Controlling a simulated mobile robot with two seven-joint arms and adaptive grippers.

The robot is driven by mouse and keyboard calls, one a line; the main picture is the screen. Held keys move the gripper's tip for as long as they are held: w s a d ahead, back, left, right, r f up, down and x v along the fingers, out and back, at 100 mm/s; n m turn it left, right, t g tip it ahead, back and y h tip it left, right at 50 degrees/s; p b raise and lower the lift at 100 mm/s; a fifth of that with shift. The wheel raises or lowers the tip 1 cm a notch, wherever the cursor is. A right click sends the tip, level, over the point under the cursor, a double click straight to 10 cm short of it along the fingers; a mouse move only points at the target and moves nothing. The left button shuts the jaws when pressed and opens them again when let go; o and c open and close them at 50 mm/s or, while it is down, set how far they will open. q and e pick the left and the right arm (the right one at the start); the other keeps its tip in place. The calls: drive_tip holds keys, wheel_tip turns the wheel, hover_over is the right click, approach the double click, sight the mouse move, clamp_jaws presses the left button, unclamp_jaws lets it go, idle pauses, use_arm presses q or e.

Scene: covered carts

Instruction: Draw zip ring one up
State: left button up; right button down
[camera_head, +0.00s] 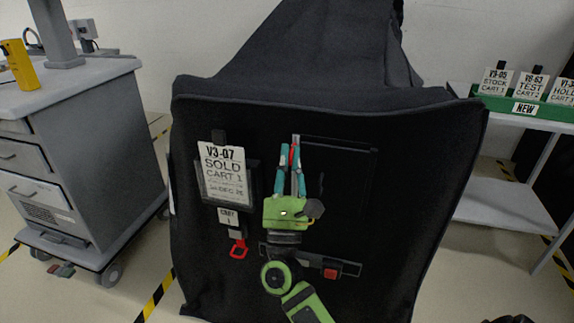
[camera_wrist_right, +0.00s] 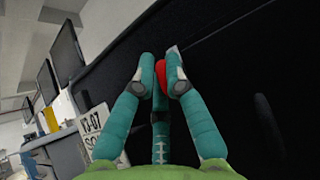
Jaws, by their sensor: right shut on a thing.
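The black cloth cover (camera_head: 410,200) hangs over a cart in front of me. My right gripper (camera_head: 295,150) is at the upper middle of its front panel, with its teal fingers pointing up. The fingers are shut on a small red zip ring (camera_head: 291,156), mostly hidden between the tips. Its red also shows between the fingertips in the right wrist view (camera_wrist_right: 161,70). A grey strip runs up between the fingers. A second red ring (camera_head: 238,250) hangs at lower left of the panel, below a small tag (camera_head: 228,217). My left gripper is not in view.
A V3-07 sign (camera_head: 224,180) sits in a holder left of my gripper. A strap with a red buckle (camera_head: 332,272) crosses the panel below. A grey drawer cart (camera_head: 75,150) stands left, a shelf (camera_head: 510,208) with signs right.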

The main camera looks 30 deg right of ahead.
drive_tip(key=shift+s+d+r, duration=0.1)
drive_tip(key=shift+d+r, duration=0.1)
drive_tip(key=shift+r, duration=0.35)
drive_tip(key=c, duration=1.4)
unclamp_jaws()
drive_tip(key=shift+c, duration=0.2)
drive_tip(key=shift+o, duration=0.4)
drive_tip(key=shift+s+d, duration=0.1)
drive_tip(key=shift+s, duration=0.05)
drive_tip(key=shift+f, duration=0.2)
drive_tip(key=v, duration=1.1)
drive_tip(key=shift+s+a+f, duration=0.2)
drive_tip(key=shift+a+f, duration=0.05)
